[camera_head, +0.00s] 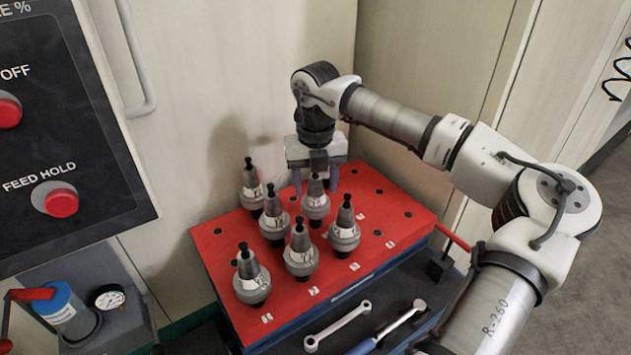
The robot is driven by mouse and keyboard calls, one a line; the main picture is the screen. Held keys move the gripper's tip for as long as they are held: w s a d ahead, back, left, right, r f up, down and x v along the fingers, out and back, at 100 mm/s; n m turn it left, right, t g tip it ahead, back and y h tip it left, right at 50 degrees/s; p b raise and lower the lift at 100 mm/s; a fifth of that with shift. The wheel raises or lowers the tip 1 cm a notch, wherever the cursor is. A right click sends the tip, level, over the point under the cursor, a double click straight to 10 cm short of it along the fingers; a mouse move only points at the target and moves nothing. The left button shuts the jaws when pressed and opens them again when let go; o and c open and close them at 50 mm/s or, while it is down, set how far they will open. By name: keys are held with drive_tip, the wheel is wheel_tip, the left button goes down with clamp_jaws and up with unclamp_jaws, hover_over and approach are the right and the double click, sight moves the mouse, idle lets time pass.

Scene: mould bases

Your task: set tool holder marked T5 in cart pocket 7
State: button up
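Several grey tool holders with dark tips and white labels stand upright in the red cart top (395,205). They include a front-left one (251,280), a front-middle one (300,258), a right one (344,236), a back-left one (251,192), a middle one (273,221) and a back one (316,205). The label lettering is too small to tell which is T5. My gripper (315,187) points down over the back of the cart, its two blue fingers apart. It appears just behind the back holder, which partly covers the space between the fingers. I see nothing held.
Empty dark pockets show on the cart's right side. Small number tags (355,266) run along its front edge, hard to read. Wrenches (338,325) lie on a dark lower tray. A pale cabinet wall stands close behind; a control panel (60,130) is at left.

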drive_tip(key=shift+f, duration=0.15)
wheel_tip(320, 180, up, 14)
drive_tip(key=shift+r+b, duration=0.1)
drive_tip(key=shift+b, duration=0.45)
idle(1.2)
